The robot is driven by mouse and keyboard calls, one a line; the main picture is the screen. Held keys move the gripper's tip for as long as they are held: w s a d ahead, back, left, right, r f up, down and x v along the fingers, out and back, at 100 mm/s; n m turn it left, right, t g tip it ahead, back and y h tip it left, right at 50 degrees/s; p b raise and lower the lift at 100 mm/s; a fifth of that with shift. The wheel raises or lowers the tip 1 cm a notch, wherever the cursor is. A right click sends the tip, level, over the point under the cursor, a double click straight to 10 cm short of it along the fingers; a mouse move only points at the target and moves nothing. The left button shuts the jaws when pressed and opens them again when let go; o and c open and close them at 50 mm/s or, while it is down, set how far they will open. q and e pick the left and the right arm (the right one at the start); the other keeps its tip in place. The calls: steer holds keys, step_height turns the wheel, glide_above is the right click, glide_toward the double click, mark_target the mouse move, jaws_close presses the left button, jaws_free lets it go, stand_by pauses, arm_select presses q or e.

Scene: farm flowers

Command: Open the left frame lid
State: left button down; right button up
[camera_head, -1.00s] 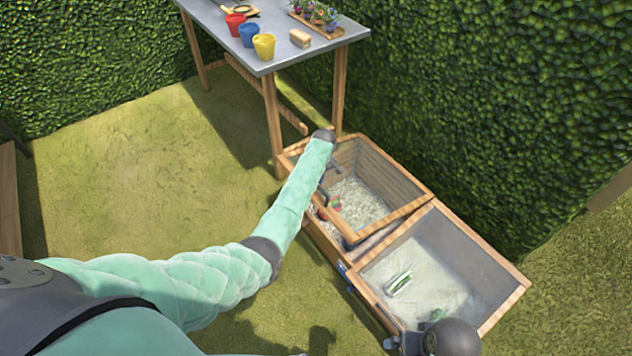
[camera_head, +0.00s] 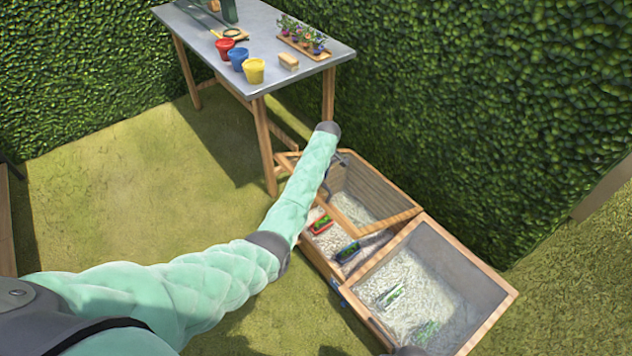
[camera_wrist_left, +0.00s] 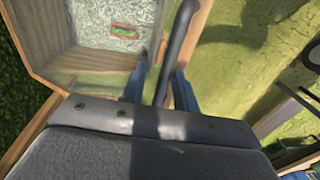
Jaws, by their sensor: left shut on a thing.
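The left frame lid (camera_head: 388,223) is a wooden-edged clear pane, tilted up above the left bay of the cold frame (camera_head: 320,262). My left arm reaches across to it, and the forearm hides most of the left gripper in the head view. In the left wrist view my left gripper (camera_wrist_left: 158,88) has its two blue-grey fingers shut on the dark bar handle (camera_wrist_left: 178,40) of the lid.
The right lid (camera_head: 490,270) is down over the right bay. A red planter (camera_head: 320,225) and a dark blue planter (camera_head: 347,252) sit on gravel in the left bay. A potting table (camera_head: 240,40) with pots stands behind; a hedge (camera_head: 470,100) rises at right.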

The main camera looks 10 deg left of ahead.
arm_select(q)
steer(key=w+d+r, duration=0.4)
steer(key=r, duration=0.1)
steer(key=shift+w+d+r+p, duration=0.4)
steer(key=shift+p, duration=0.05)
arm_select(e)
steer(key=f, duration=0.3)
steer(key=s+f, duration=0.1)
steer(key=f, duration=0.1)
steer(key=shift+d, duration=0.3)
arm_select(q)
steer(key=c, duration=1.5)
jaws_free()
steer(key=shift+d+f, duration=0.1)
steer(key=shift+c, duration=0.2)
steer(key=shift+o, duration=0.7)
steer(key=shift+w+f, duration=0.15)
steer(key=shift+w, duration=0.1)
step_height(320, 180, up, 8)
steer(key=w+b, duration=0.1)
steer(key=shift+d+b, duration=0.25)
steer(key=shift+b, duration=0.05)
arm_select(e)
step_height(320, 180, up, 7)
steer(key=w, duration=0.1)
steer(key=shift+w+a, duration=0.3)
steer(key=shift+a, duration=0.05)
steer(key=shift+f, duration=0.1)
